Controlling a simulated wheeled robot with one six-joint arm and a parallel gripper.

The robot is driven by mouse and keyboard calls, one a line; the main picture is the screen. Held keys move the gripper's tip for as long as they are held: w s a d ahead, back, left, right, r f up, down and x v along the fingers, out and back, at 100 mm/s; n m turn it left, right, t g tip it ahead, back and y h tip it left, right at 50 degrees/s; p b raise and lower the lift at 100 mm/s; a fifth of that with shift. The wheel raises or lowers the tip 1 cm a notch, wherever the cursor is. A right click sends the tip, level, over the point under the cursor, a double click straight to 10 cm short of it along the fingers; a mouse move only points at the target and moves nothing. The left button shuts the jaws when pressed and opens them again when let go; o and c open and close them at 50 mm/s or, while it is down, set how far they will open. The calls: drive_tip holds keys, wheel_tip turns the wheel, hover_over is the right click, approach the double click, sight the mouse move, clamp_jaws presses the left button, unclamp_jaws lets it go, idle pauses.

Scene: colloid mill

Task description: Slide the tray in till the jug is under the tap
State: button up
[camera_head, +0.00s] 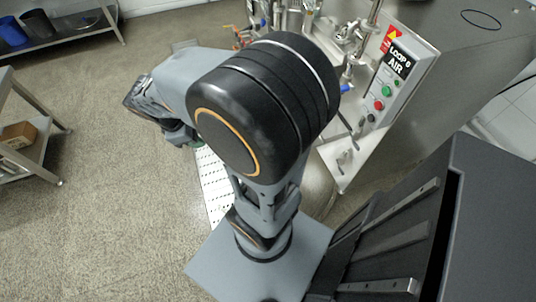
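A pale tray with rows of holes (212,183) shows in part below my arm, left of the machine. My arm's big black joint covers its far end and much of the space beside it. My gripper (179,134) is partly in view left of that joint, close to the tray's upper end. Its fingers are not clear, so I cannot tell whether it is open or touching the tray. A pipe with a blue-handled tap (346,88) stands on the machine, right of my arm. I cannot make out a jug on the tray; my arm may hide it.
A low steel bench with blue and dark containers (12,32) stands upper left. A rack holds a brown box (18,134). The left floor is clear.

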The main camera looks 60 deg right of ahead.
drive_tip(key=w+d+f+n+g+h+b, duration=0.1)
drive_tip(key=d+f+n+g+h+b, duration=0.2)
drive_tip(key=d+f+n+b, duration=0.6)
drive_tip(key=w+d+f+n+g+h+b, duration=0.1)
drive_tip(key=d+f+n+g+h+b, duration=0.2)
drive_tip(key=f, duration=1.1)
drive_tip(key=d+f+n+g+h+b, duration=0.25)
drive_tip(key=d+f+n+b, duration=0.45)
drive_tip(key=f, duration=0.4)
drive_tip(key=shift+n, duration=0.8)
drive_tip(key=shift+w+d+b+x, duration=0.15)
drive_tip(key=shift+b+x, duration=0.5)
drive_tip(key=shift+x, duration=1.7)
drive_tip(key=shift+w+d+b+x, duration=0.15)
drive_tip(key=shift+b+x, duration=0.45)
drive_tip(key=shift+x, duration=1.7)
drive_tip(key=shift+w+b+x, duration=0.1)
drive_tip(key=shift+b+x, duration=0.55)
drive_tip(key=shift+x, duration=1.7)
drive_tip(key=shift+f, duration=0.2)
clamp_jaws()
